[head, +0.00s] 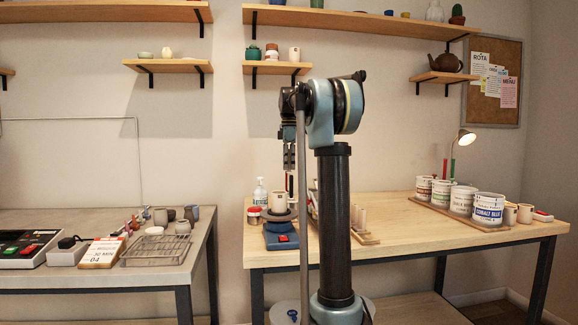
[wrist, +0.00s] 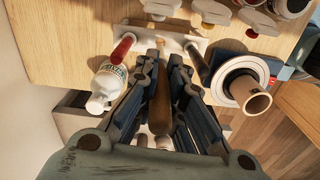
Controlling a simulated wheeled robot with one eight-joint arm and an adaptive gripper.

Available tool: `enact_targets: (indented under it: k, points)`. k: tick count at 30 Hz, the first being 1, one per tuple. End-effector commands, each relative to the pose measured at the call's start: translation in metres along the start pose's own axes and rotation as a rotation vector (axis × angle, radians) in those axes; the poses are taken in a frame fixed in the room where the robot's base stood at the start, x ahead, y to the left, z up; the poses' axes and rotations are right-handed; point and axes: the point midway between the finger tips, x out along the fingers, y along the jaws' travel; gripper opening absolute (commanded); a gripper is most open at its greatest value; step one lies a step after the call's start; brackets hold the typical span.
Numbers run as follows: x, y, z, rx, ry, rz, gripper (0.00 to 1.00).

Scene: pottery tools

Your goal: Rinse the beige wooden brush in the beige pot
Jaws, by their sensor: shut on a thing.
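My gripper (wrist: 166,65) is shut on the beige-brown wooden brush (wrist: 161,105), whose handle runs between the fingers in the wrist view. The brush's ends are partly hidden by the fingers. In the head view my gripper (head: 289,165) points down over the back left part of the right table. A beige pot (head: 279,201) stands on a round turntable just below and left of it. It shows in the wrist view (wrist: 258,103) to the right of the fingers, apart from the brush. I cannot see inside the pot clearly.
A pale tool rack (wrist: 145,37) with a red handle (wrist: 123,46) and a dark handle (wrist: 196,57) lies beyond the fingers. A white bottle (wrist: 106,82) stands left. Labelled jars (head: 488,208) fill the table's right side. The table's front middle is clear.

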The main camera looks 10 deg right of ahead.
Motion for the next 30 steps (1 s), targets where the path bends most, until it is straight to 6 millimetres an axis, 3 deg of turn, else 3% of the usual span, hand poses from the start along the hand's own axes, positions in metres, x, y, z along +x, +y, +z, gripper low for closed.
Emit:
enact_targets:
  k: [30]
  points:
    - [0.026, 0.000, -0.001, -0.002, 0.000, 0.000, 0.00]
